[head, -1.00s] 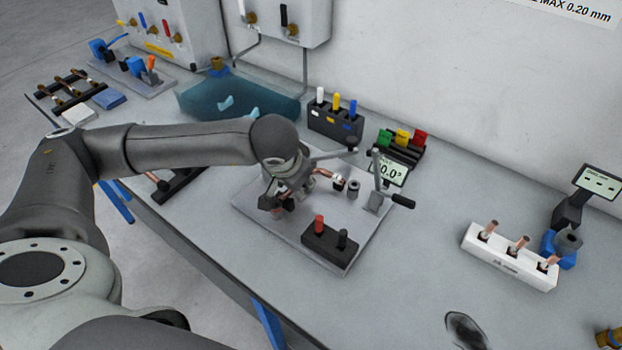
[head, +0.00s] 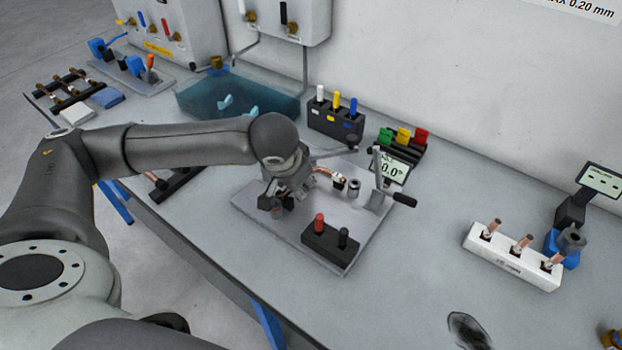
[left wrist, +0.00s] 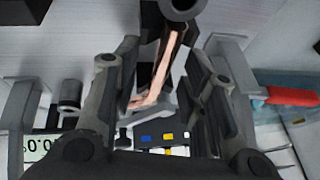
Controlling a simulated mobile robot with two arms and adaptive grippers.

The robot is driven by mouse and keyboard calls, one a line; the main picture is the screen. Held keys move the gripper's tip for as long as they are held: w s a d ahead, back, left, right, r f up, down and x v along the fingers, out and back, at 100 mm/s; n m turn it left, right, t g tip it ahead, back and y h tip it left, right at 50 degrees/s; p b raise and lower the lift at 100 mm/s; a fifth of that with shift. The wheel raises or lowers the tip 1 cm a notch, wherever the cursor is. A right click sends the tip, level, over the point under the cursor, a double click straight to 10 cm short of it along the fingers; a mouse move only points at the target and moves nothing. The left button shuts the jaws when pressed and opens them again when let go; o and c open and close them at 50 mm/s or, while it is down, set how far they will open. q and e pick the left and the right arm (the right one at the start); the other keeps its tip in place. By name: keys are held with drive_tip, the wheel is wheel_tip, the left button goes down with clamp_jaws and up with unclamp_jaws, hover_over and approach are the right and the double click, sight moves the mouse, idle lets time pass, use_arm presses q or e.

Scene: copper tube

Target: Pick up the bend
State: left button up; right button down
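The copper bend (head: 322,172) is at the bending tool on the grey plate (head: 262,225), in the middle of the head view; my gripper hides much of it. In the left wrist view the bend (left wrist: 165,65) runs down between the fingers and turns left at its lower end. My left gripper (head: 288,198) is low over the plate at the bend. In the left wrist view the left gripper (left wrist: 160,85) is open, with a finger on each side of the copper and visible gaps. My right gripper is not in view.
A black block (head: 330,247) with red and black pegs stands at the plate's front. The tool's lever (head: 385,182) rises to the right, near an angle display (head: 393,170). A white rack (head: 510,262) with copper tubes stands right. Table between plate and rack is clear.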

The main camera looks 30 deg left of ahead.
use_arm(q)
drive_tip(key=shift+c, duration=0.5)
clamp_jaws()
